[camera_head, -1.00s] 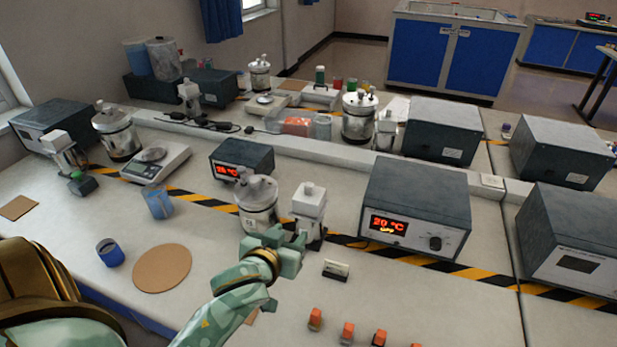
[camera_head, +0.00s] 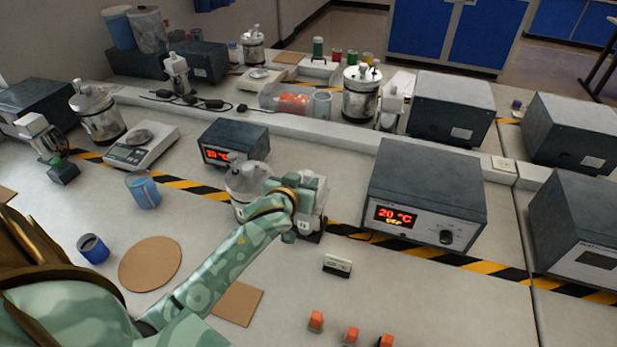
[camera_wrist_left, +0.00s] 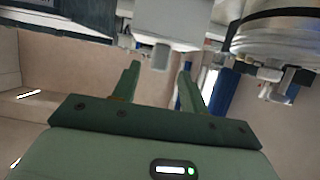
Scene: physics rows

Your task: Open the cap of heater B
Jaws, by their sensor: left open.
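A silver lidded pot (camera_head: 240,181) stands mid-bench, with a white-topped device (camera_head: 318,190) just to its right. I cannot read which of them is marked heater B. My left gripper (camera_head: 298,200) is in front of the device and hides part of it and the pot's right side. In the left wrist view my gripper (camera_wrist_left: 158,84) is open and empty. A white block (camera_wrist_left: 165,28) with a small nub lies beyond the fingers, the nub showing between them. The pot (camera_wrist_left: 275,40) shows at the right there. Contact cannot be told. My right gripper is out of view.
A box reading 20 °C (camera_head: 425,195) stands to the right, and a smaller display box (camera_head: 232,142) stands behind the pot. A small label stand (camera_head: 337,265) and orange-topped pieces (camera_head: 316,321) lie in front. A blue cup (camera_head: 93,248) and cork disc (camera_head: 150,263) are at left.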

